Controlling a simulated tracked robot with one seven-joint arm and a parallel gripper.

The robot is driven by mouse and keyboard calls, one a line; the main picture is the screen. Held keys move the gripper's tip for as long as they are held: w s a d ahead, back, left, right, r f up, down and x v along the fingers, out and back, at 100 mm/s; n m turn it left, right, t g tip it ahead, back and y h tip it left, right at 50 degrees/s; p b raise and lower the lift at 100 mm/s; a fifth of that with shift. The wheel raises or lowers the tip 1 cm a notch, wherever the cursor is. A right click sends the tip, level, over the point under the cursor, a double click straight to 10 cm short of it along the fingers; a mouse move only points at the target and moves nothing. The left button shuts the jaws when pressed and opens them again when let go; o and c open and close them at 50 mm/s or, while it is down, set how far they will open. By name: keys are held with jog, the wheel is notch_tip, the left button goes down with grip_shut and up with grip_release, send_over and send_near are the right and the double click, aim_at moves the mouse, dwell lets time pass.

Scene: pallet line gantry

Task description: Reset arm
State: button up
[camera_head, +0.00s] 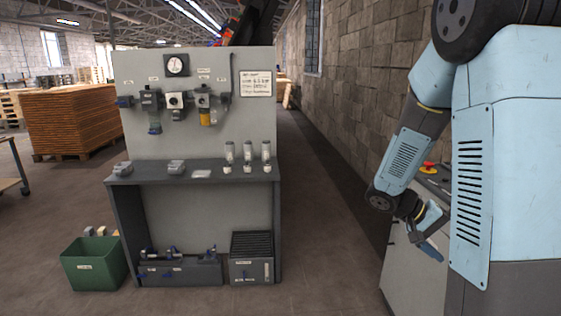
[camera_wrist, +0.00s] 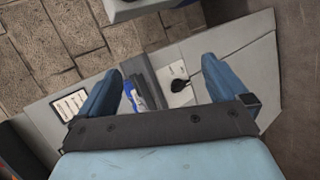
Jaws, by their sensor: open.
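My arm hangs down at the right of the head view, in front of a grey cabinet. My gripper (camera_head: 432,232) points down and to the right, beside the cabinet's front. In the wrist view my gripper (camera_wrist: 160,85) shows two blue fingers spread wide apart, with nothing held between them. Below the fingers lies the grey cabinet top (camera_wrist: 250,50), with a blue-and-white item (camera_wrist: 146,88) and a black knob or key-like piece (camera_wrist: 179,84) on a light plate. I cannot tell whether the fingers touch anything.
A grey workbench panel (camera_head: 195,130) with gauges and valves stands at the centre. A green bin (camera_head: 95,265) is on the floor at its left. A red button (camera_head: 430,164) is on the cabinet (camera_head: 412,270) near my arm. The floor (camera_head: 325,230) between bench and cabinet is clear.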

jog(key=s+a+r+n+t+y, duration=0.1)
jog(key=s+a+r+t+y, duration=0.3)
jog(key=a+r, duration=0.4)
jog(key=s+a+r+n+t+y, duration=0.2)
jog(key=s+a+r+t+y, duration=0.3)
jog(key=s+a+r, duration=0.3)
jog(key=shift+s+a+y, duration=0.8)
jog(key=shift+a+y, duration=0.1)
jog(key=shift+a, duration=0.3)
